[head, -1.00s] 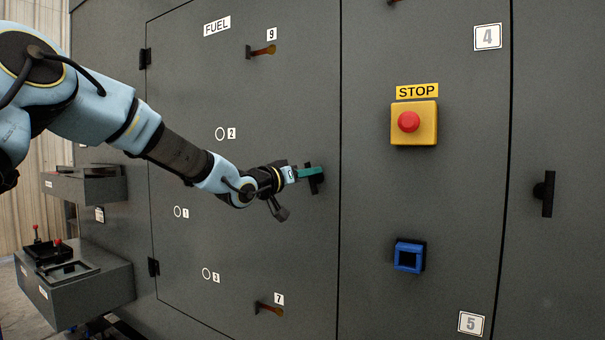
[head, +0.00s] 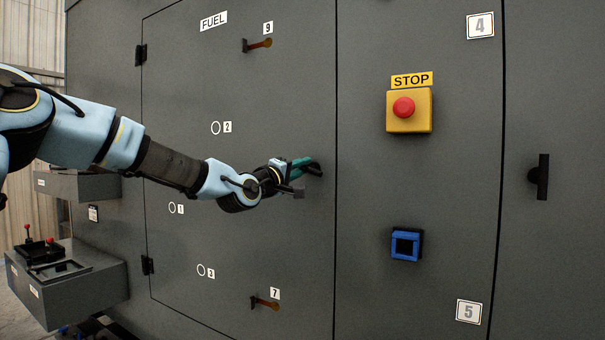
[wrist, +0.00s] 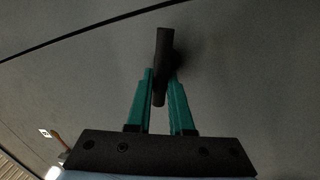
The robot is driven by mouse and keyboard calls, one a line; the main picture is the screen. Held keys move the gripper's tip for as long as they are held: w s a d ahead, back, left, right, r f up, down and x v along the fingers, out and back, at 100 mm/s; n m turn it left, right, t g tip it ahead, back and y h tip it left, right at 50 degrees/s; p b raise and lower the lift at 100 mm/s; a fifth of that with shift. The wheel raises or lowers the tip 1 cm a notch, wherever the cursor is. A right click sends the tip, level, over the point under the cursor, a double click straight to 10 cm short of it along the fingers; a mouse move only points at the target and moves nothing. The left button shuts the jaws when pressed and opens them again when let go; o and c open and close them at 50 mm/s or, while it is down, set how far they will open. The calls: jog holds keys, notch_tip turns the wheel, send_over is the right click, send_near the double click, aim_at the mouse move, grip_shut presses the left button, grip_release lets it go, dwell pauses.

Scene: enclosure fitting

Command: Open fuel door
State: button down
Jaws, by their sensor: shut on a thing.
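The fuel door (head: 250,230) is a large grey panel marked FUEL, with hinges on its left edge. It looks flush with the enclosure. Its black handle (head: 314,169) is near the right edge and lies tilted, closer to level than upright. My gripper (head: 301,165) has teal fingers and is shut on this handle. In the wrist view the handle (wrist: 164,42) stands between the two fingertips (wrist: 160,78), its far end sticking out past them. In the head view the fingers partly hide the handle.
Right of the door seam are a yellow box with a red stop button (head: 403,107) and a blue square fitting (head: 406,244). Another black handle (head: 542,177) stands upright at the far right. Grey boxes (head: 75,285) jut out lower left.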

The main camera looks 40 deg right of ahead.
jog(key=shift+s+d+f+n+t+b, duration=0.1)
jog(key=shift+f+n+t+b, duration=0.25)
jog(key=shift+n, duration=0.4)
jog(key=shift+s+f+n+t+b, duration=0.1)
jog(key=shift+n+b, duration=0.35)
jog(key=shift+n, duration=0.6)
